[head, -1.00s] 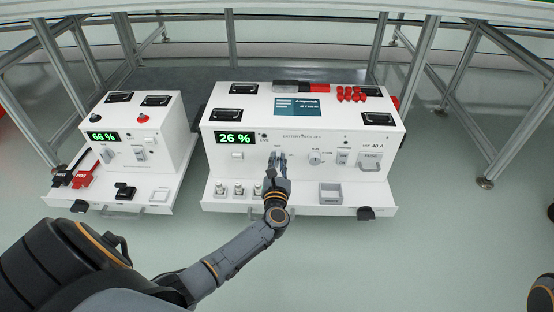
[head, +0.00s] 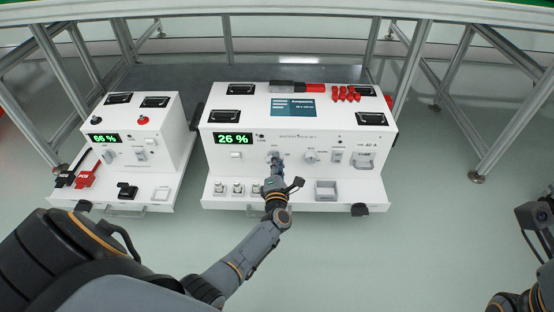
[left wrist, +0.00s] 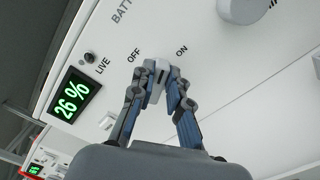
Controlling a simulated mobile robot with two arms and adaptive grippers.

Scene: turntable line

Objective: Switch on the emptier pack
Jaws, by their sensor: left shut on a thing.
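The larger white battery pack (head: 235,165) reads 26 % on its green display (head: 233,139). The smaller pack (head: 165,118) to its left reads 66 %. My left gripper (head: 274,162) is at the larger pack's front panel. In the left wrist view my left gripper (left wrist: 160,80) is shut on a grey switch handle (left wrist: 160,68), which sits between the OFF and ON labels. The fingers hide its lower part, and I cannot tell its exact setting. The LIVE lamp (left wrist: 90,58) beside the display looks dark. My right gripper's fingers are not in view.
A round knob (head: 311,157), another switch (head: 338,155) and a fuse holder (head: 364,160) lie right of my left gripper. Small sockets (head: 237,188) and a square tray (head: 326,190) stand on the ledge below. Metal frame legs (head: 405,70) flank the packs.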

